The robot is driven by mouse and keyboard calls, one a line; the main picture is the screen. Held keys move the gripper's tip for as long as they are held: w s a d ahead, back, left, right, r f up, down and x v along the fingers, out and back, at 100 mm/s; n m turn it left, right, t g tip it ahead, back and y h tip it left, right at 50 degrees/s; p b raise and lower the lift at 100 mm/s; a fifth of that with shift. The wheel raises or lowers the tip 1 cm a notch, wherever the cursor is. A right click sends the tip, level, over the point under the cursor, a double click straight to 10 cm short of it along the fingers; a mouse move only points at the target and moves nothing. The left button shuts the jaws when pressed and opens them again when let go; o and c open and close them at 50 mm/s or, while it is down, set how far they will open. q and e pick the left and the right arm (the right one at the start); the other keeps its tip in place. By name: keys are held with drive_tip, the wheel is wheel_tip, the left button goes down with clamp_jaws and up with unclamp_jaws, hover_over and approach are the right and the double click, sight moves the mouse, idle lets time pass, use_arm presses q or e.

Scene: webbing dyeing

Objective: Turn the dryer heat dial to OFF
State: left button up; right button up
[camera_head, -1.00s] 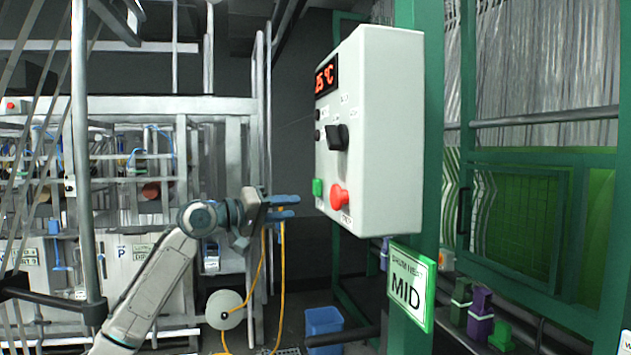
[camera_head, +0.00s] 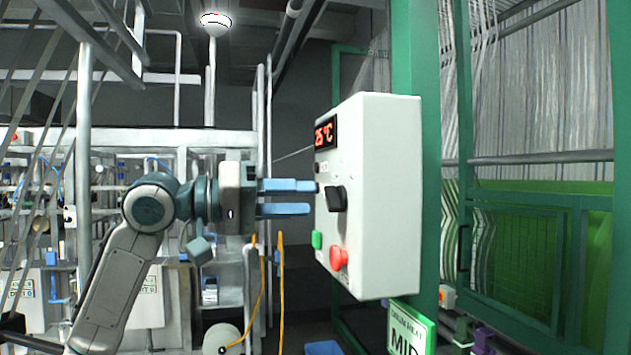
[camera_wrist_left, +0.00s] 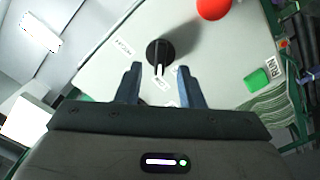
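The dryer control box (camera_head: 385,200) is a white panel on a green post. Its black heat dial (camera_head: 336,198) sticks out of the front face, below a red display reading about 25 °C. My left gripper (camera_head: 300,197) is level with the dial, its two blue fingers open and pointing at the panel. In the left wrist view the dial (camera_wrist_left: 158,52) lies just ahead of and between the open fingertips (camera_wrist_left: 157,75), with nothing held. Whether a fingertip touches the panel I cannot tell. My right gripper is not in view.
A red button (camera_head: 339,258) and a green button (camera_head: 316,240) sit below the dial. A green-edged sign reading MID (camera_head: 408,330) hangs under the box. A green mesh gate (camera_head: 515,260) stands at the right. An orange cable (camera_head: 281,290) hangs below my left gripper.

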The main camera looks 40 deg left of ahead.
sight(326, 199)
use_arm(q)
drive_tip(key=shift+p+x, duration=0.8)
drive_tip(key=shift+x, duration=0.9)
clamp_jaws()
